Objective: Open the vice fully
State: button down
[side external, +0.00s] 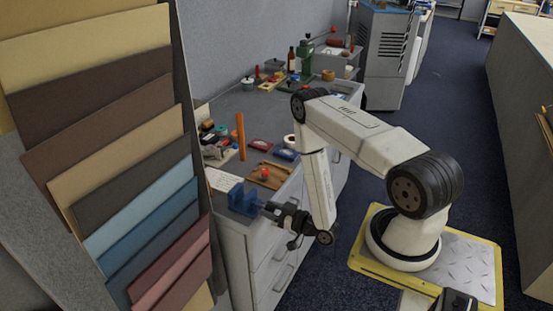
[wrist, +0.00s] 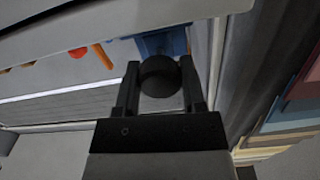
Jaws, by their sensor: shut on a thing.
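The blue vice (side external: 243,199) stands at the near corner of the grey table. In the wrist view part of its blue body (wrist: 165,42) shows beyond the fingers. My gripper (side external: 270,208) reaches the vice from the right, at the table's edge. In the wrist view my gripper (wrist: 160,80) has its two dark fingers on either side of a round dark knob (wrist: 159,76), the vice handle's end, and is shut on it. The vice's jaws are too small and partly hidden, so their gap cannot be told.
A wooden board (side external: 268,176) with a red ball (side external: 265,173) lies behind the vice. An orange upright piece (side external: 241,136) stands farther back among small items. A rack of coloured sample boards (side external: 110,150) rises close on the left. Drawers (side external: 272,265) are below the tabletop.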

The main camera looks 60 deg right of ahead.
jog(key=shift+n, duration=0.3)
jog(key=shift+n, duration=1.3)
jog(key=shift+c, duration=0.8)
grip_release()
jog(key=shift+s, duration=0.1)
jog(key=s, duration=0.7)
jog(key=shift+s, duration=0.35)
